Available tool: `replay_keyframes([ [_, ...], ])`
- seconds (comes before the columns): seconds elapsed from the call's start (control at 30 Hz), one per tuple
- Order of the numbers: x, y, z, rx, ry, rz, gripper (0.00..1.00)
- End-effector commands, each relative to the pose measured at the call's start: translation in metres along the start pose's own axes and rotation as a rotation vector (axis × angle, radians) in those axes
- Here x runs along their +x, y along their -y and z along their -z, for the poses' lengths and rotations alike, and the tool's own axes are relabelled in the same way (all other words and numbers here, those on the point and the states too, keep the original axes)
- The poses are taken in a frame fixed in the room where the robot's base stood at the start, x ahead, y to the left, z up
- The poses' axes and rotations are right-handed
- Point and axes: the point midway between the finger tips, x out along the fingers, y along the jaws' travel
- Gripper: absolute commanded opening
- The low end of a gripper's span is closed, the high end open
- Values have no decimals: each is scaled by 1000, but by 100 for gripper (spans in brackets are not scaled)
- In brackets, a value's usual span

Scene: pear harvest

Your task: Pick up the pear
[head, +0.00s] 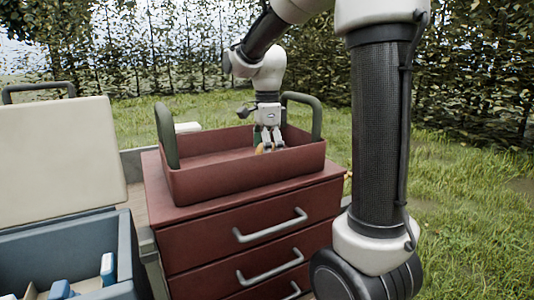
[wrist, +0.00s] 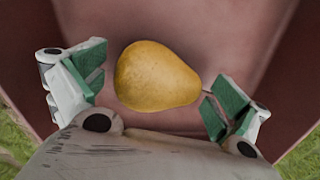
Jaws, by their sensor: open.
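A yellow pear (wrist: 155,77) lies in the red tray (wrist: 278,22), seen from above in the wrist view. My gripper (wrist: 158,88) is open, with one green-padded finger on each side of the pear. The right finger is close to the pear's narrow end; I cannot tell whether it touches. A gap shows between the left finger and the pear. In the head view, my gripper (head: 268,138) reaches down into the tray (head: 225,187). Only a small yellow-orange bit of the pear (head: 261,149) shows there, and the tray's front wall hides what is below.
The tray has two upright green handles (head: 166,136) and stands on a red drawer cabinet (head: 200,228) with grey pulls. At left is an open blue cooler (head: 85,240) with a cream lid (head: 62,155). Grass and hedge lie behind.

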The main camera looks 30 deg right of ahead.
Motion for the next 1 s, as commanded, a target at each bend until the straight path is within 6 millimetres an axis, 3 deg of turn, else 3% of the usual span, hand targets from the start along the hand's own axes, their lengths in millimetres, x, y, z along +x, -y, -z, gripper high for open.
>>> replay_keyframes([
  [0.07,0,0,0,0,0,0,95],
  [0.33,0,0,0,0,0,0,46],
  [0.67,-6,0,0,-1,0,2,44],
  [1.0,-71,1,0,-1,1,5,44],
])
